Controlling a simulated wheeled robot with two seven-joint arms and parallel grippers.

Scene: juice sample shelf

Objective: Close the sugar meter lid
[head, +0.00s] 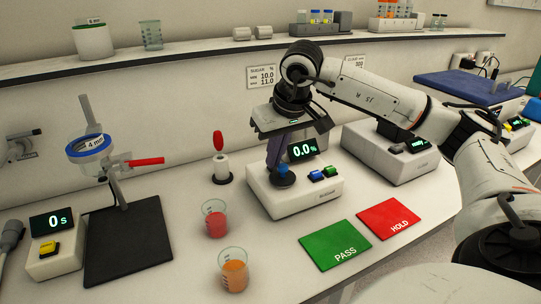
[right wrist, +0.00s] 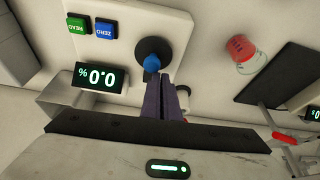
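The sugar meter (head: 300,200) is a white box on the bench with a lit 0.0 % display, a green and a blue button. At its left side is a dark round piece with a blue knob (head: 283,170), apparently the lid; the knob also shows in the right wrist view (right wrist: 152,63). Whether the lid is fully down I cannot tell. My right gripper (head: 276,160) points down at it from above. In the right wrist view its two purple fingers (right wrist: 174,82) are together with nothing seen between them, tips right beside the knob; contact is unclear. My left gripper is out of view.
Beakers of red (head: 216,224) and orange (head: 234,275) juice stand left of the meter, near a red-handled tool (head: 220,165) in its holder. Green PASS (head: 335,245) and red HOLD (head: 391,218) mats lie in front. A second device (head: 390,155) stands right.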

